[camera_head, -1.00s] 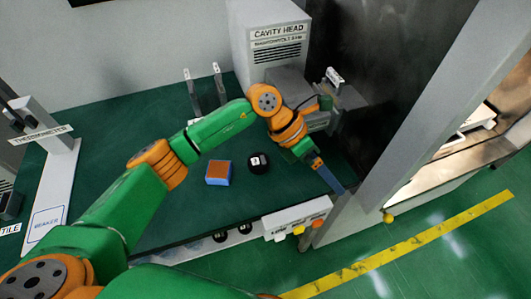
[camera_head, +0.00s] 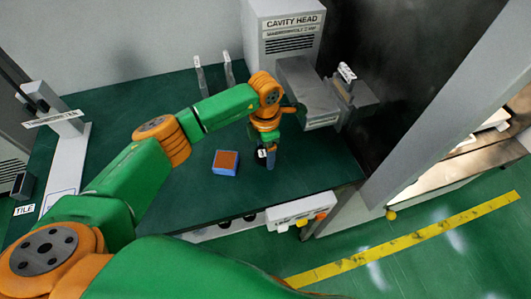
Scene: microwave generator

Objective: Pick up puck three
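A black puck (camera_head: 260,157) with a small white label sits on the green bench top, mostly hidden behind my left gripper. The label's number is too small to read. My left gripper (camera_head: 269,160) points down right at this puck, with a blue-grey finger in front of its right side. Whether the fingers are apart or closed on it cannot be told. More dark pucks (camera_head: 223,224) show partly at the bench's front edge. My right gripper is not in view.
A blue block with an orange-brown top (camera_head: 225,162) stands just left of the puck. The cavity head unit (camera_head: 291,40) and a grey box (camera_head: 305,90) stand behind. A white panel with coloured knobs (camera_head: 302,210) is at the front edge. Bench to the right is clear.

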